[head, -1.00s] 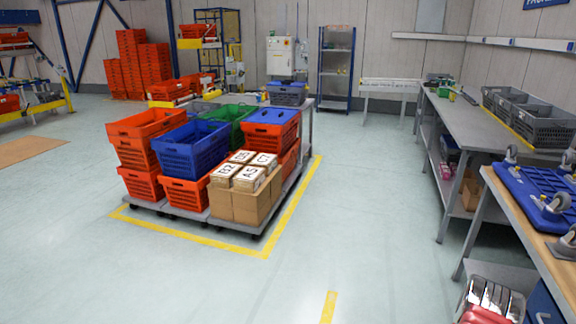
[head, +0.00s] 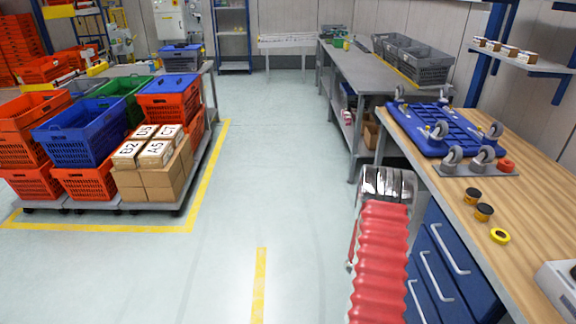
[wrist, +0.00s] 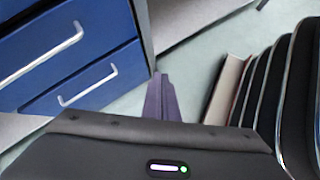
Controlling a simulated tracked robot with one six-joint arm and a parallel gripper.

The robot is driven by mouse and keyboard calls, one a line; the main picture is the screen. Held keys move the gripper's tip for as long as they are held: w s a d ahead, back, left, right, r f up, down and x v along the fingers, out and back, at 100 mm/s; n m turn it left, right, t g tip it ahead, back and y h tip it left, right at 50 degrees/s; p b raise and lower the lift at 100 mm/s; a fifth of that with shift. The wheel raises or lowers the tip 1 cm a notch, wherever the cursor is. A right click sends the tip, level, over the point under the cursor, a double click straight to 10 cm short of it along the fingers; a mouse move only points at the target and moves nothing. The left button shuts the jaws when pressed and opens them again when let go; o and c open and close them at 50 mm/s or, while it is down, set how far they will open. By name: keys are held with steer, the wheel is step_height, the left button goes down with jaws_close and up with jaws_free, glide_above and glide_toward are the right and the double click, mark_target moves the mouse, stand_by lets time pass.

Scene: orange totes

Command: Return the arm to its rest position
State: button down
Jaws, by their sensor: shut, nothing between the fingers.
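My arm shows in the lower middle of the head view as a red ribbed sleeve with a shiny metal part at its top; it stands beside the blue drawer cabinet (head: 440,265). My gripper (wrist: 160,82) is in the wrist view, its narrow dark fingers together and empty. The fingers point at the pale floor, just right of the blue drawers (wrist: 70,60). The gripper's fingers are not visible in the head view.
A wooden workbench (head: 535,195) on the right holds a blue dolly (head: 440,125) with casters. A grey bench (head: 365,70) stands behind. Orange totes (head: 85,183) and cardboard boxes (head: 150,185) fill a cart on the left. Pale floor lies open in the middle.

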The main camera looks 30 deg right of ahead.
steer(key=w+a+r+m+t+y, duration=0.1)
steer(key=w+a+r+m, duration=0.15)
steer(key=a+r, duration=0.45)
steer(key=w+a+r+m+t, duration=0.1)
steer(key=w+a+r+t, duration=0.1)
steer(key=w+a+r, duration=0.5)
steer(key=w+a+r+m+t+y, duration=0.15)
steer(key=a+r, duration=0.35)
steer(key=r, duration=0.5)
steer(key=s+a+r+n+t, duration=0.1)
steer(key=a+r+t, duration=0.3)
steer(key=a+r, duration=0.7)
steer(key=s+a+r+t+y, duration=0.1)
steer(key=a+r+t, duration=0.3)
steer(key=a+r, duration=0.7)
steer(key=a, duration=0.4)
steer(key=shift+n, duration=0.4)
steer(key=shift+a+f+t, duration=0.1)
steer(key=shift+t, duration=0.15)
